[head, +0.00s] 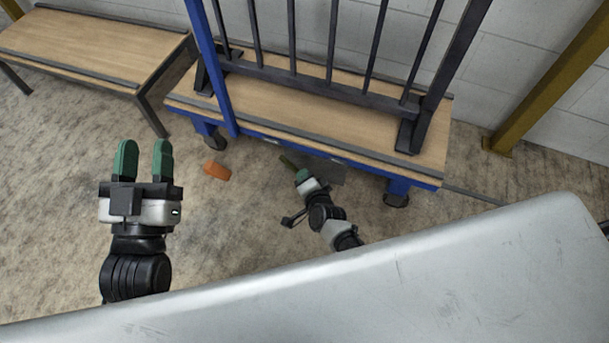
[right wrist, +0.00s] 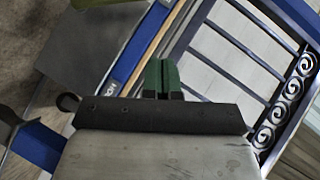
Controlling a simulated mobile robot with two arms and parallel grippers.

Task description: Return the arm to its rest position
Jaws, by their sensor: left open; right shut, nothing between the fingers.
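My left gripper (head: 143,158) is raised over the floor at the left of the head view, its two green fingers apart with nothing between them. My right gripper (head: 301,175) is low beside the near edge of the blue-framed cart, right of the middle. In the right wrist view its green fingers (right wrist: 161,77) are together and empty. The blue gate with scroll ornaments (right wrist: 288,92) shows beyond them at the right of that view. In the head view, dark upright bars (head: 331,45) stand on the cart's wooden deck (head: 290,112).
An orange block (head: 216,170) lies on the floor between my grippers. A grey panel (head: 326,170) is close by my right gripper, under the cart's edge. A wooden bench (head: 85,45) stands at the back left and a yellow post (head: 545,85) at the right.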

